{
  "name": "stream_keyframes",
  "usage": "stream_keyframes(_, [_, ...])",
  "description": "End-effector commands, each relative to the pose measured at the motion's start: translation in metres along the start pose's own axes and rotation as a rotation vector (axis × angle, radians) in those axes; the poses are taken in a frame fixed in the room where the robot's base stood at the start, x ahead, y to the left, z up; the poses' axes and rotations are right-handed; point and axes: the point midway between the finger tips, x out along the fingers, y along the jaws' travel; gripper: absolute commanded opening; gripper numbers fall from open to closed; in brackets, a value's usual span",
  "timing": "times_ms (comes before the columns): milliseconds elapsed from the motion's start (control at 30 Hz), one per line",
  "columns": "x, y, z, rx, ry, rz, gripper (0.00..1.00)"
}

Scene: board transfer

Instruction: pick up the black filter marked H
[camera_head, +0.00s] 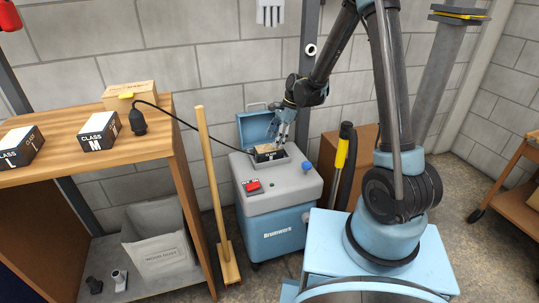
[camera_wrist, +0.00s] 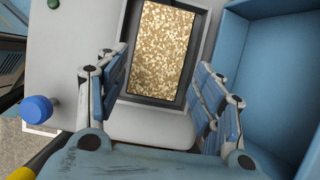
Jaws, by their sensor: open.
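In the wrist view the filter shows as a gold, grainy top face (camera_wrist: 158,48) inside a pale rectangular opening. My gripper (camera_head: 283,133) is over the machine, just above the filter. In the wrist view my gripper (camera_wrist: 163,62) is open, with one finger on each side of the opening. The fingers appear apart from the filter, and nothing is held.
The machine's blue lid (camera_head: 257,127) stands open behind the recess. A blue knob (camera_head: 308,167) and a red switch (camera_head: 252,186) are on its top. A wooden bench (camera_head: 70,165) at left bears a CLASS M filter (camera_head: 100,131) and another black filter (camera_head: 21,147). A broom (camera_head: 212,190) stands between.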

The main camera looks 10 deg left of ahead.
Motion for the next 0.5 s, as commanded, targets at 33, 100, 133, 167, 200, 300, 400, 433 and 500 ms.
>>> stream_keyframes(33, [0.006, 0.000, 0.000, -0.001, 0.000, 0.000, 0.62])
stream_keyframes(100, [0.012, 0.000, 0.000, -0.001, 0.000, 0.000, 0.62])
stream_keyframes(133, [0.013, 0.000, 0.000, -0.001, 0.000, 0.000, 0.62])
stream_keyframes(167, [0.015, 0.000, 0.000, 0.000, 0.000, 0.000, 0.62])
stream_keyframes(200, [0.016, 0.000, 0.000, 0.000, 0.000, 0.000, 0.62])
stream_keyframes(300, [0.020, 0.001, 0.000, 0.000, 0.000, 0.000, 0.62])
stream_keyframes(400, [0.030, 0.000, 0.002, 0.000, 0.000, 0.000, 0.62])
stream_keyframes(433, [0.034, 0.000, 0.003, 0.000, 0.000, 0.000, 0.62])
stream_keyframes(500, [0.044, 0.000, 0.004, -0.002, 0.000, 0.000, 0.62])
